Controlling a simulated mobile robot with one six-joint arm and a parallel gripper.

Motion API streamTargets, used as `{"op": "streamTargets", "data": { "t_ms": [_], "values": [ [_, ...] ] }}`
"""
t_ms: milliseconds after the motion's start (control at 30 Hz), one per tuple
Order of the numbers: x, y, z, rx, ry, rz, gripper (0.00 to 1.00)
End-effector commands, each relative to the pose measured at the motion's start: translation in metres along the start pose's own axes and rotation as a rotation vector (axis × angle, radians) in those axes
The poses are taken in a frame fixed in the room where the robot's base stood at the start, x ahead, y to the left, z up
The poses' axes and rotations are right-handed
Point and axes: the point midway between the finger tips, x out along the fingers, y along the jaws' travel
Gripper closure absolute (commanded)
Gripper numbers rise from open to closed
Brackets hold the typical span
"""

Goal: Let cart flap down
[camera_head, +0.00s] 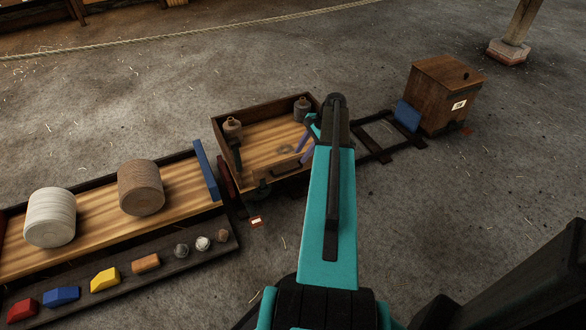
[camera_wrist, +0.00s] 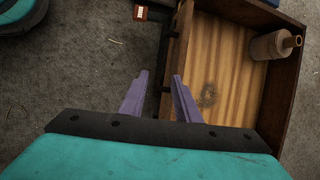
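The cart (camera_head: 222,118) is a shallow wooden box with a pale plank floor, left of my arm in the head view. Its near side is a brown flap (camera_head: 262,176) with a dark handle (camera_head: 285,169); it appears upright. In the wrist view the flap (camera_wrist: 179,50) shows nearly edge-on as a narrow strip along the box's left side. My gripper (camera_head: 306,145) is at the flap's right part. In the wrist view my gripper (camera_wrist: 160,76) has its purple fingers apart with nothing held. The right fingertip overlaps the flap's edge; I cannot tell whether they touch.
A longer cart (camera_head: 180,198) with two rope coils joins on the left, with a dark shelf (camera_head: 128,278) of coloured blocks in front. A wooden box (camera_head: 443,96) stands right, past a dark frame (camera_head: 383,133). The near floor is clear.

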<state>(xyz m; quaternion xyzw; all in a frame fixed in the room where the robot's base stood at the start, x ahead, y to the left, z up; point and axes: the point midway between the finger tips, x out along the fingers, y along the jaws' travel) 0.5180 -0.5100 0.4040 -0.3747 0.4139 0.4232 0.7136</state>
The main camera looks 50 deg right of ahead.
Motion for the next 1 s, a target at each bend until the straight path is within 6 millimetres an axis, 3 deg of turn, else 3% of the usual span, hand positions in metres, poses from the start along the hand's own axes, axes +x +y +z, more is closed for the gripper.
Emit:
{"op": "streamTargets", "data": {
  "t_ms": [500, 700, 1000],
  "values": [
    [0.074, 0.000, -0.001, -0.001, 0.000, 0.000, 0.70],
    [0.087, 0.000, 0.000, 0.000, 0.000, 0.000, 0.70],
    [0.089, 0.000, 0.000, 0.000, 0.001, -0.001, 0.70]
  ]
}}
